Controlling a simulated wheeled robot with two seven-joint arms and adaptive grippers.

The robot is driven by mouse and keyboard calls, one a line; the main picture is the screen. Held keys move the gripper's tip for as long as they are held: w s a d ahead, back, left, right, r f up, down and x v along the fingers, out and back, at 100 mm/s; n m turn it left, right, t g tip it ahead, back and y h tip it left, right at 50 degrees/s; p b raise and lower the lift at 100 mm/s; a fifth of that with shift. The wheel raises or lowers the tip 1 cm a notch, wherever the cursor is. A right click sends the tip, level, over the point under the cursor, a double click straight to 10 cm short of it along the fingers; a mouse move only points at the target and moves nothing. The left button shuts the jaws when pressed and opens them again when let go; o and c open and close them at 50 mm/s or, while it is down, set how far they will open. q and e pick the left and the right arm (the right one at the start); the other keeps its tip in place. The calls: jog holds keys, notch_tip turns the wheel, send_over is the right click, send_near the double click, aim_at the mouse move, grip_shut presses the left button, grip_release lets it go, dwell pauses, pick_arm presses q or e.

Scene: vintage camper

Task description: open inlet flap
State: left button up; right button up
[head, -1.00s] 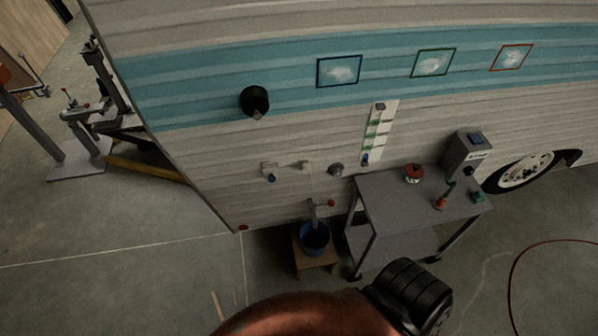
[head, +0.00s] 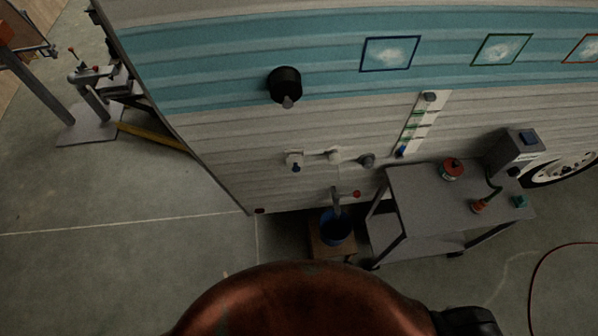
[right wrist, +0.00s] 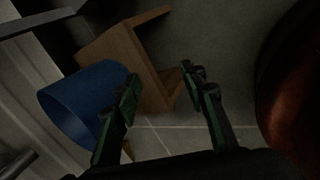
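The camper's lower wall carries small fittings in the head view: a white fitting with a blue part (head: 294,162), a small pale fitting (head: 335,155) and a grey round fitting (head: 366,160). I cannot tell for sure which is the inlet flap; nothing there visibly stands open. My right gripper (right wrist: 160,92) is open and empty in the right wrist view, its green-padded fingers apart. A blue bucket (right wrist: 67,108) is beside its left finger, and a wooden stand (right wrist: 125,45) lies beyond. My left gripper is not in view.
A grey cart (head: 430,195) stands right of the bucket, with a red-topped can (head: 452,168) and a grey box (head: 515,150) on it. A black round fitting (head: 285,84) juts from the blue stripe. A red hose (head: 540,270) lies at right.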

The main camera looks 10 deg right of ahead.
jog(key=w+a+r+n+t+b, duration=0.1)
jog(key=w+a+r+n+t, duration=0.1)
jog(key=w+a+r+n, duration=0.35)
jog(key=w+a+r+n+t+b, duration=0.1)
jog(key=w+a+r+n+t, duration=0.15)
jog(key=w+r, duration=0.6)
jog(key=n+t+b, duration=0.3)
jog(key=n+t, duration=0.5)
jog(key=n, duration=0.2)
send_near(296, 171)
jog(key=w, duration=0.2)
jog(key=shift+y, duration=0.3)
jog(key=w, duration=0.6)
jog(key=shift+w+d+b, duration=0.1)
jog(key=shift+d+b, duration=0.1)
jog(key=shift+b, duration=0.2)
pick_arm(q)
notch_tip(296, 171, down, 6)
jog(key=s, duration=0.1)
jog(key=shift+s+a+f, duration=0.2)
jog(key=shift+s+f, duration=0.05)
jog(key=shift+s, duration=0.15)
pick_arm(e)
jog(key=shift+w, duration=0.45)
jog(key=shift+c, duration=0.2)
pick_arm(q)
jog(key=shift+w, duration=0.1)
pick_arm(e)
grip_shut()
